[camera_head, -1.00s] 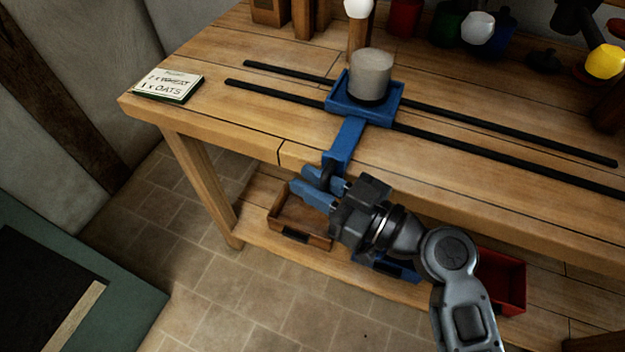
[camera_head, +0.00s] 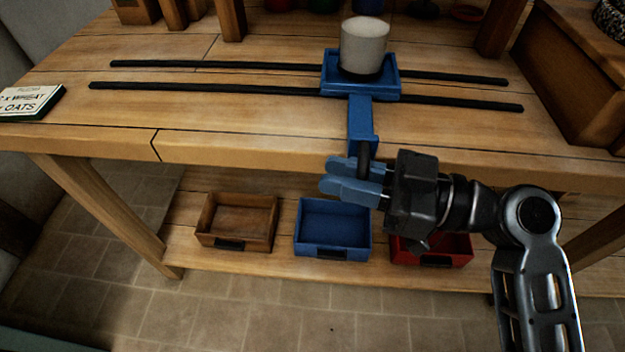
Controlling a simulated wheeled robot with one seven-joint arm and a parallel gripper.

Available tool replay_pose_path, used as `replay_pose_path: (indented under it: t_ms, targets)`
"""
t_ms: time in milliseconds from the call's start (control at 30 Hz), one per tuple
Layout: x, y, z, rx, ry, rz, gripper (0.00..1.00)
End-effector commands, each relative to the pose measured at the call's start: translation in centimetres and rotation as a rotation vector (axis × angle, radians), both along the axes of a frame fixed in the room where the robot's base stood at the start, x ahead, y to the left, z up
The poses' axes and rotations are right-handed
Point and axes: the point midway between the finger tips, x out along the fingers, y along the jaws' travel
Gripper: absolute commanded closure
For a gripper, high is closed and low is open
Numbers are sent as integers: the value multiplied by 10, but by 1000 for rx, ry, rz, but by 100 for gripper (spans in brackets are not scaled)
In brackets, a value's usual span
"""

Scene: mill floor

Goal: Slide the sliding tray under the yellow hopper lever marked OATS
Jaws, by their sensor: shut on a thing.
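The blue sliding tray (camera_head: 361,92) sits on two dark rails, right of their middle, with a pale grey cup (camera_head: 364,48) upright on it. A blue arm (camera_head: 361,120) runs from the tray over the bench's front edge to a dark upright handle (camera_head: 363,156). My gripper (camera_head: 344,180) is shut on this handle, its blue fingers around it. The yellow lever and the hoppers' levers are above the picture, out of view now.
The rails (camera_head: 215,92) are clear on both sides of the tray. A note (camera_head: 28,102) naming wheat and oats lies at left. Brown (camera_head: 237,222), blue (camera_head: 333,229) and red (camera_head: 432,250) bins stand on the lower shelf. A wooden box (camera_head: 575,75) stands at right.

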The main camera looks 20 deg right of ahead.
Motion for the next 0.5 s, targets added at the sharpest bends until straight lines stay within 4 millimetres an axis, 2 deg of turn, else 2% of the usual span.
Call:
replay_pose_path:
  t_ms: [200,500]
  targets:
    - [-8,-22,-1,0,0,0,100]
    - [-12,-32,0,1,1,3,100]
